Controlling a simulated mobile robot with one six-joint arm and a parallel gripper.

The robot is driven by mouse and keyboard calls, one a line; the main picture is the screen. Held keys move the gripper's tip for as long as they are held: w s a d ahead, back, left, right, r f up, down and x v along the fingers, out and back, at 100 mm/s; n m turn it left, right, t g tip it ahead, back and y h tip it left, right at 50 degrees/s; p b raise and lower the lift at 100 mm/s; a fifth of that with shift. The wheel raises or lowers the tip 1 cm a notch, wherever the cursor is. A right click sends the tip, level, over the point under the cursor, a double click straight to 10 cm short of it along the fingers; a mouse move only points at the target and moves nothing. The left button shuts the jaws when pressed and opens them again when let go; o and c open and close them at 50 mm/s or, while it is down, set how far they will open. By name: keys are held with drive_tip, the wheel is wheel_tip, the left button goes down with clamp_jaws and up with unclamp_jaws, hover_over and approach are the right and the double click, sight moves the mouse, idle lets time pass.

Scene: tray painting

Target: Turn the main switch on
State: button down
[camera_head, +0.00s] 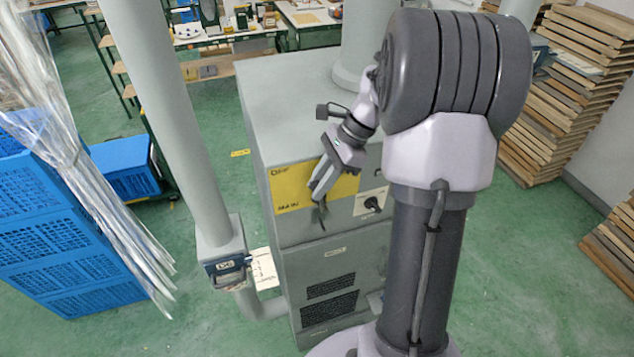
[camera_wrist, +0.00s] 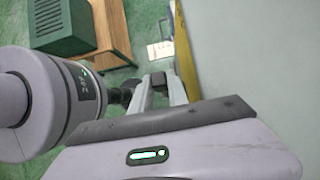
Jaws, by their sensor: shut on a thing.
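The grey machine cabinet (camera_head: 300,140) has a yellow panel (camera_head: 292,190) on its front. My gripper (camera_head: 318,194) is at this panel, with its fingers shut on the dark handle of the main switch (camera_head: 321,214) near the panel's lower edge. The fingers hide most of the switch, so I cannot tell its exact setting. In the wrist view, the fingers (camera_wrist: 160,90) are close together beside the yellow panel edge (camera_wrist: 186,65), with a small dark part (camera_wrist: 158,78) between their tips.
A black knob (camera_head: 372,203) on a pale plate is right of the yellow panel. A grey post with a box (camera_head: 222,262) stands left of the cabinet. Blue crates (camera_head: 60,240) are at the left, stacked boards (camera_head: 560,100) at the right. Green floor is open between post and crates.

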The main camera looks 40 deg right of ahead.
drive_tip(key=shift+r, duration=0.1)
drive_tip(key=c, duration=1.3)
unclamp_jaws()
drive_tip(key=shift+a, duration=0.1)
drive_tip(key=p+v, duration=0.1)
drive_tip(key=v, duration=1.6)
drive_tip(key=shift+r, duration=0.15)
